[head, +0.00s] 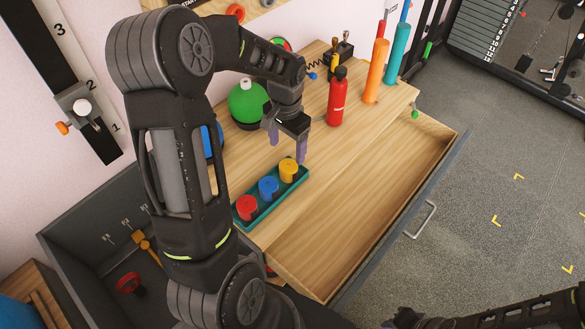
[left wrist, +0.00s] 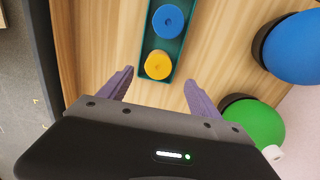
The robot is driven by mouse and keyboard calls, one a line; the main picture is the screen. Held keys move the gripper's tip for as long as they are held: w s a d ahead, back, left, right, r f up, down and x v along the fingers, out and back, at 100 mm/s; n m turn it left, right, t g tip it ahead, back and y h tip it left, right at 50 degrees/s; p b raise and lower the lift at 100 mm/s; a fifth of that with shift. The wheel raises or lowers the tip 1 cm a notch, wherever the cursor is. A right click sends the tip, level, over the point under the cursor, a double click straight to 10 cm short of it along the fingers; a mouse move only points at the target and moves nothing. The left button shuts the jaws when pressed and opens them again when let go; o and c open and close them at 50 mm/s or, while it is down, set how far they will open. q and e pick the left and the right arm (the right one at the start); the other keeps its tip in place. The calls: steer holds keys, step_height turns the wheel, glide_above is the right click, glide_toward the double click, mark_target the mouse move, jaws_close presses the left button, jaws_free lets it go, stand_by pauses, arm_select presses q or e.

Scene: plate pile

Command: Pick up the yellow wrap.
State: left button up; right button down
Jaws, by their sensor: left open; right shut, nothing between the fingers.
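The yellow wrap (head: 289,168) is a short round piece at the far right end of a green tray (head: 263,213), in line with a blue and a red one. In the left wrist view the yellow wrap (left wrist: 158,65) lies ahead, between the lines of my fingers. My left gripper (head: 287,147) is open and empty, pointing down above that end of the tray. It also shows in the left wrist view (left wrist: 159,78), its purple fingers either side of the wrap and apart from it. My right gripper (head: 398,319) is at the bottom edge, mostly cut off, shut and empty.
The blue wrap (head: 268,187) and red wrap (head: 246,207) share the tray. A green ball (head: 247,103) stands behind my left gripper, and a red bottle (head: 337,97) to its right. An open drawer (head: 375,205) in front has bare room.

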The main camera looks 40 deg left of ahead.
mark_target(289, 166)
arm_select(q)
steer(key=shift+f, duration=1.35)
steer(key=shift+d, duration=0.1)
steer(key=shift+f, duration=2.65)
steer(key=shift+d, duration=0.1)
steer(key=shift+c, duration=0.4)
steer(key=c, duration=1.4)
